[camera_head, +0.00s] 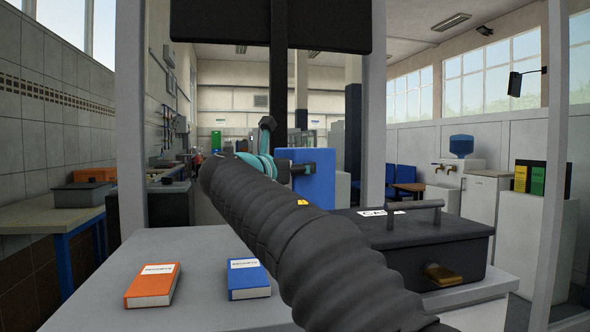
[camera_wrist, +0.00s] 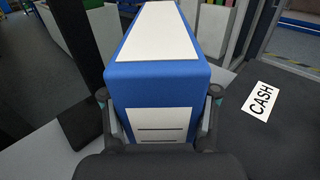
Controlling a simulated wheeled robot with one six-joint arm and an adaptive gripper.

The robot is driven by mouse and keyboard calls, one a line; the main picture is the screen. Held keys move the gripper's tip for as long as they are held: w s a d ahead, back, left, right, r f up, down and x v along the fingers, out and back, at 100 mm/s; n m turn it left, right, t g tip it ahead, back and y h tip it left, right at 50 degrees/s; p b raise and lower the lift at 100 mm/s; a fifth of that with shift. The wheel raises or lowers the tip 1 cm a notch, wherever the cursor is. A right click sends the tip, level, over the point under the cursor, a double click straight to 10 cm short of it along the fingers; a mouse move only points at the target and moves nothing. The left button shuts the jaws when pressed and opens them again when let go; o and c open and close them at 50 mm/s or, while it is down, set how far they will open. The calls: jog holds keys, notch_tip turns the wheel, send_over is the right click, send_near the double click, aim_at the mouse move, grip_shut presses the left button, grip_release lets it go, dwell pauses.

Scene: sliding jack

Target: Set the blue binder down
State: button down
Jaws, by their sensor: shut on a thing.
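The blue binder (camera_head: 318,192) is a box-shaped blue block in the head view, beyond my arm. In the wrist view the binder (camera_wrist: 158,87) fills the middle, with a white panel on top and a white lined label on the near face. My gripper (camera_head: 302,169) is shut on it, with one finger on each side; the fingers also show in the wrist view (camera_wrist: 159,112). The binder appears upright behind the black cash box; whether its underside touches anything is hidden.
The black cash box (camera_head: 450,256) with a handle and CASH label stands on the counter at right. An orange book (camera_head: 153,284) and a blue book (camera_head: 248,278) lie on the grey counter (camera_head: 190,250) at left. A pale post (camera_head: 131,120) rises left of my arm.

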jog(key=shift+c, duration=1.3)
grip_release()
jog(key=shift+f, duration=0.1)
